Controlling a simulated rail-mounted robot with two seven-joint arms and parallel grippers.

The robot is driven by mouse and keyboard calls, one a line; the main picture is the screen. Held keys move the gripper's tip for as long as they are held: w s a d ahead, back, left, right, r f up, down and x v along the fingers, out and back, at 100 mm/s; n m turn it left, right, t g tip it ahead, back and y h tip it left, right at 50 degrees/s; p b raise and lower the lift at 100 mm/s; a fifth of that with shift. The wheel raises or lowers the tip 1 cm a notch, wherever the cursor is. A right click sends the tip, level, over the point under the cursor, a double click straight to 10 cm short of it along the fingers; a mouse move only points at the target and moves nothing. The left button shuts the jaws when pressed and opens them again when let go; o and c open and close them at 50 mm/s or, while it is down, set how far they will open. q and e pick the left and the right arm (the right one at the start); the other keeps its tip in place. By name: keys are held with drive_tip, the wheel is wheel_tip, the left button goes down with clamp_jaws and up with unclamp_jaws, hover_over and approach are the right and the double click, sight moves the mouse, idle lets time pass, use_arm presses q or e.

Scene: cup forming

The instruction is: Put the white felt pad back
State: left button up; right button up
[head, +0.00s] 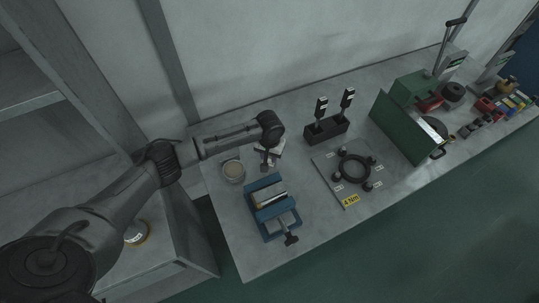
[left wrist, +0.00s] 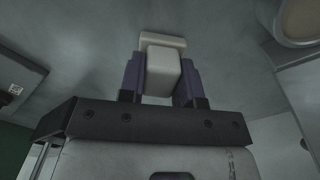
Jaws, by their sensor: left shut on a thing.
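My left gripper (head: 267,160) is over the left part of the bench, pointing down, behind the blue vise and right of the round cup. In the left wrist view its purple fingers (left wrist: 161,82) are shut on a white block with a wider flat end, which looks like the white felt pad (left wrist: 163,68). The flat end is beyond the fingertips, close to the grey bench top; I cannot tell whether it touches. In the head view the pad is too small and covered to make out clearly. My right gripper is not in view.
A round cup with tan contents (head: 233,171) stands just left of the gripper. A blue vise (head: 262,185) stands in front. Right are a black holder with two tools (head: 326,131), a plate with a black ring (head: 353,168) and a green machine (head: 405,125).

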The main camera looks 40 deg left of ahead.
use_arm(q)
drive_tip(key=o, duration=0.9)
drive_tip(key=shift+f, duration=0.1)
drive_tip(key=shift+r, duration=0.25)
drive_tip(key=shift+r+p, duration=1.2)
drive_tip(key=shift+r, duration=4.7)
